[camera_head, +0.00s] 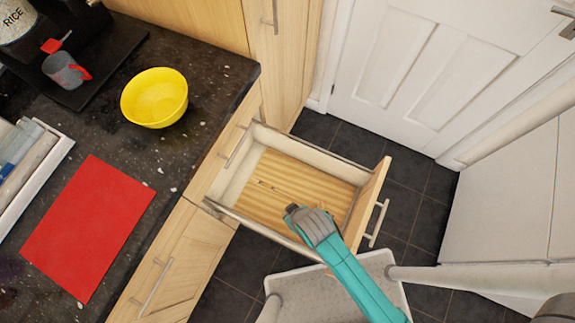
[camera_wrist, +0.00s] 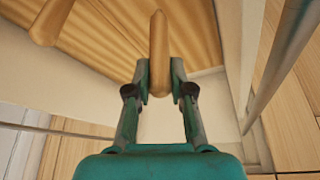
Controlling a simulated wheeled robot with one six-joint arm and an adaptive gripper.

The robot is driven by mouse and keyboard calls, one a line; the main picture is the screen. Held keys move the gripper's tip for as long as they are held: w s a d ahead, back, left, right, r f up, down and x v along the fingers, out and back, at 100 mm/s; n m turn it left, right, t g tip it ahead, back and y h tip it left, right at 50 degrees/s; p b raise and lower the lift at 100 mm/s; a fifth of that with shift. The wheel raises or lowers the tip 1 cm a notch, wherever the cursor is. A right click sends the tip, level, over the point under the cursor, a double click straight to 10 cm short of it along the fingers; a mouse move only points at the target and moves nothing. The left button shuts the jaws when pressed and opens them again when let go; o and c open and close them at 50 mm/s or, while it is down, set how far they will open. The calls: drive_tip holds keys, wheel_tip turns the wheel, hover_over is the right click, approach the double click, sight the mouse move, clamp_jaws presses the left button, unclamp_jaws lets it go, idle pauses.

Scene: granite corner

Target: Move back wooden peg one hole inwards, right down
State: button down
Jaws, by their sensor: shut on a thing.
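The open drawer (camera_head: 235,180) has a ridged wooden bottom (camera_head: 310,180) with a few small dark marks, perhaps holes. My gripper (camera_head: 291,209) reaches down into the drawer at its near side. In the wrist view my gripper (camera_wrist: 159,75) is shut on a wooden peg (camera_wrist: 158,35), a rounded light-brown rod held between both fingertips. Another wooden peg (camera_wrist: 48,22) stands to the left, partly cut off by the picture edge. The pegs cannot be made out in the head view. Whether the held peg's far end sits in a hole I cannot tell.
The dark granite counter (camera_head: 215,110) left of the drawer holds a yellow bowl (camera_head: 155,97), a red board (camera_head: 88,228) and a grey cup (camera_head: 66,72). The drawer's walls stand close around my gripper. A white door (camera_head: 420,70) is behind; dark tiled floor lies beyond the drawer.

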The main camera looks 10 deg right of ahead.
drive_tip(key=shift+r, duration=1.7)
drive_tip(key=shift+r, duration=0.1)
